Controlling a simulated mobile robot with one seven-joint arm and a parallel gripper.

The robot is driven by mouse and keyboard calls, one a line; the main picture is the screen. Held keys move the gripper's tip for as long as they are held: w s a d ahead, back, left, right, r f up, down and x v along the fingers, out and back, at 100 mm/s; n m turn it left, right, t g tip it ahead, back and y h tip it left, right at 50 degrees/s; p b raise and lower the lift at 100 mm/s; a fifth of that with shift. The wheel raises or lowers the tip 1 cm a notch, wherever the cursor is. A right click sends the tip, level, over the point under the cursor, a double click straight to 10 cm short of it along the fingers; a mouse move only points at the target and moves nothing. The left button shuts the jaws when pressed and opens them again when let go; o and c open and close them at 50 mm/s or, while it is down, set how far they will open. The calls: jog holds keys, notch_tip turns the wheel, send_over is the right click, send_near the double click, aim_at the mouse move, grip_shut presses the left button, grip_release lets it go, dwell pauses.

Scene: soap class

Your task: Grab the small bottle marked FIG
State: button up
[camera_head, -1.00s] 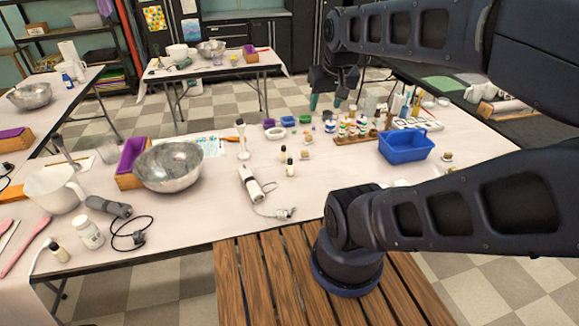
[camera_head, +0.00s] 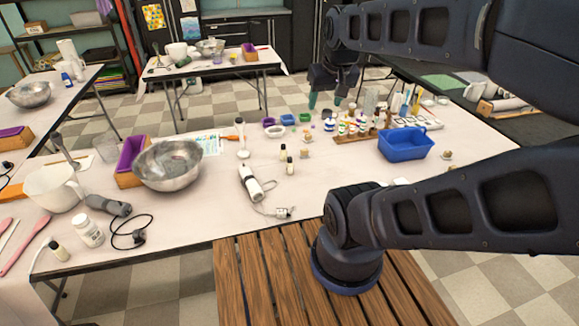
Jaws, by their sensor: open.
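My gripper (camera_head: 326,101) is open and empty, its green-tipped fingers pointing down over the far part of the table, behind the rack of bottles. Two small dark bottles with pale labels stand near the middle of the table, one (camera_head: 290,166) nearer and one (camera_head: 283,152) just behind it. Another small bottle with a black cap (camera_head: 58,251) stands at the front left. Several small bottles stand in a wooden rack (camera_head: 352,137) at the back right. The labels are too small to read, so I cannot tell which bottle is marked FIG.
A blue basket (camera_head: 405,145) stands right of the rack. A stick blender (camera_head: 250,184) with its cord lies left of the two dark bottles. A steel bowl (camera_head: 168,182), a white jug (camera_head: 56,188) and a white jar (camera_head: 88,232) stand at left.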

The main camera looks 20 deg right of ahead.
jog(key=n+g, duration=0.5)
jog(key=n, duration=1)
send_over(290, 164)
jog(key=f, duration=3.2)
jog(key=shift+w, duration=0.25)
jog(key=shift+w+f, duration=0.1)
jog(key=shift+f, duration=0.4)
notch_tip(290, 164, down, 5)
jog(key=shift+r, duration=0.1)
jog(key=shift+w+d+f, duration=0.1)
jog(key=shift+w+f, duration=0.05)
jog(key=shift+f, duration=1.3)
jog(key=shift+w+f, duration=0.1)
jog(key=shift+f, duration=1.3)
